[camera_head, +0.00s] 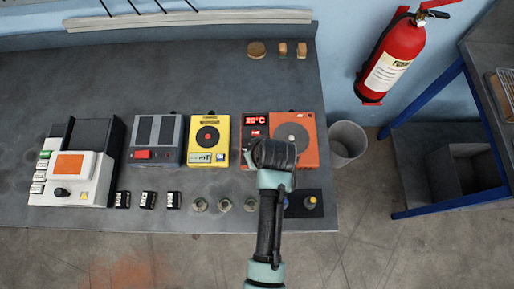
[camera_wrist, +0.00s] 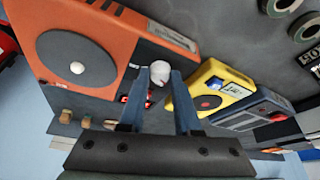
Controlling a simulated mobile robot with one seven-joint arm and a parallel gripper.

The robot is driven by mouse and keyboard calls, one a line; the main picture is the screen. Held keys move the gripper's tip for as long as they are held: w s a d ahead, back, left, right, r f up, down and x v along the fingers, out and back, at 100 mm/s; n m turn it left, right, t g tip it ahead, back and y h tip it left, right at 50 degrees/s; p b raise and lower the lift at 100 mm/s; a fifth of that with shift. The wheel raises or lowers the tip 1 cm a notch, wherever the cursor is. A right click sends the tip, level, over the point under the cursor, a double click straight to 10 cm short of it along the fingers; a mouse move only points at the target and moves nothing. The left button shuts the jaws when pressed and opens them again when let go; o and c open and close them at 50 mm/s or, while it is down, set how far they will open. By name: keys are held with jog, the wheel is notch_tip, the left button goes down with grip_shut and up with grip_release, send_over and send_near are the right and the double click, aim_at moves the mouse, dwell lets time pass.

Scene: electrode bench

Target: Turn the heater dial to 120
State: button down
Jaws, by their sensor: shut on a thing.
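The orange heater (camera_head: 309,152) stands at the right end of the bench, with a round grey plate on top and a red lit display (camera_head: 256,121) that seems to read 20 °C. In the wrist view the heater (camera_wrist: 110,25) fills the upper left. Its pale dial (camera_wrist: 158,73) shows between my fingertips. My gripper (camera_wrist: 161,80) is shut on the dial, one finger on each side. In the head view my gripper (camera_head: 273,153) covers the heater's front left part and hides the dial. The dial's pointer or marks cannot be made out.
A yellow device (camera_head: 221,135) stands close left of the heater, with a grey device (camera_head: 156,135) and a white device (camera_head: 75,170) farther left. Several small round parts, including one (camera_head: 199,204), lie along the front edge. A bin (camera_head: 347,142) stands right of the bench.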

jog(key=m+p, duration=0.1)
jog(key=m, duration=0.1)
jog(key=m+h+p, duration=0.1)
jog(key=m, duration=0.1)
jog(key=shift+a+r+h, duration=0.1)
jog(key=shift+a+h, duration=0.1)
jog(key=shift+h, duration=0.1)
jog(key=m+h, duration=0.1)
jog(key=m, duration=0.1)
jog(key=m+p, duration=0.1)
jog(key=m, duration=0.1)
jog(key=shift+a+m+h, duration=0.15)
jog(key=shift+m+h, duration=0.15)
jog(key=shift+h, duration=0.1)
jog(key=m, duration=0.2)
jog(key=m+h, duration=0.1)
jog(key=m, duration=0.1)
jog(key=shift+w+a+g+h+b, duration=0.2)
jog(key=shift+g+h+b, duration=0.1)
jog(key=shift+g+b, duration=0.1)
jog(key=m+b, duration=0.1)
jog(key=m, duration=0.1)
jog(key=m+g+h, duration=0.1)
jog(key=m, duration=0.2)
jog(key=shift+g+b, duration=0.3)
jog(key=shift+b, duration=0.05)
jog(key=c, duration=0.6)
grip_release()
